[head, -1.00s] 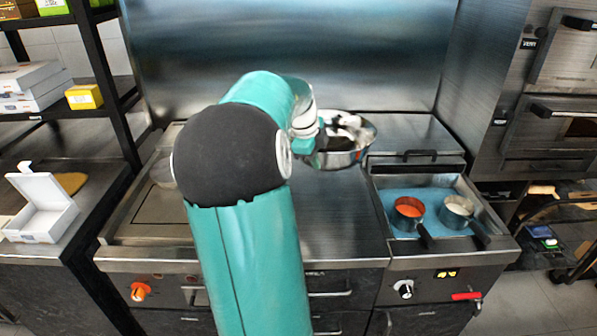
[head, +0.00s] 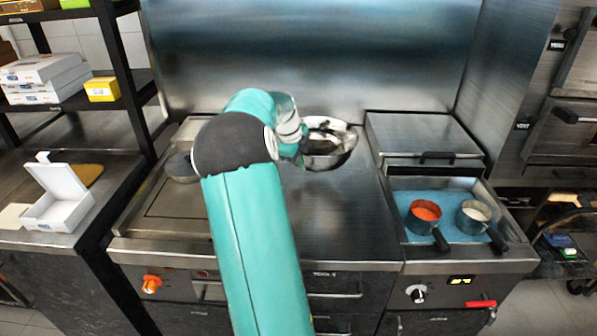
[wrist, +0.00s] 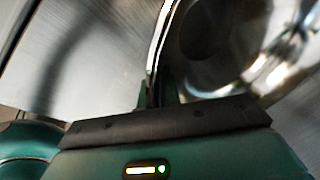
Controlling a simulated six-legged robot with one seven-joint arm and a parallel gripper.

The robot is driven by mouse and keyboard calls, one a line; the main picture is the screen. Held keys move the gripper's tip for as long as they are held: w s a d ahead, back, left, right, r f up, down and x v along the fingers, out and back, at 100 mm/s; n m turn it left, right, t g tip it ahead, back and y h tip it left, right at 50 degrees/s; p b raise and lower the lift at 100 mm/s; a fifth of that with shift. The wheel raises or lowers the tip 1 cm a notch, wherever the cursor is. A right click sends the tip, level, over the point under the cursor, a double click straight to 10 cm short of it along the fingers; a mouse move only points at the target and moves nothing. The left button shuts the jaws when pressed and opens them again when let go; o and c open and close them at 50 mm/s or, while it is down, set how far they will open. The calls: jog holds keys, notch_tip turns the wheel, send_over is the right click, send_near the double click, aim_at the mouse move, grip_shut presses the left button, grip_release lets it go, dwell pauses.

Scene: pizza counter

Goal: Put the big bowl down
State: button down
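The big bowl (head: 330,160) is shiny metal and is over the back of the steel counter (head: 335,215) in the head view. Its rim and inside fill the upper right of the wrist view (wrist: 215,72). My gripper (wrist: 157,92) is shut on the bowl's rim, with a finger on each side of the wall. In the head view my gripper (head: 303,143) is at the bowl's left side, partly hidden by my arm. I cannot tell whether the bowl's base touches the counter.
A blue-lined tray (head: 400,203) at the right holds an orange-filled pan (head: 425,212) and a white-filled pan (head: 474,215). A closed steel lid (head: 415,135) lies behind it. An open white box (head: 60,200) is at the left. The counter in front of the bowl is clear.

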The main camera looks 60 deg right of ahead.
jog(key=shift+w+d+f, duration=0.2)
jog(key=shift+w+f, duration=0.3)
jog(key=shift+w+d+f, duration=0.1)
jog(key=shift+w+f, duration=0.05)
jog(key=shift+f, duration=0.8)
jog(key=shift+w+f, duration=0.15)
jog(key=shift+f, duration=0.8)
jog(key=c, duration=1.6)
grip_release()
jog(key=shift+f, duration=0.15)
jog(key=v, duration=1.2)
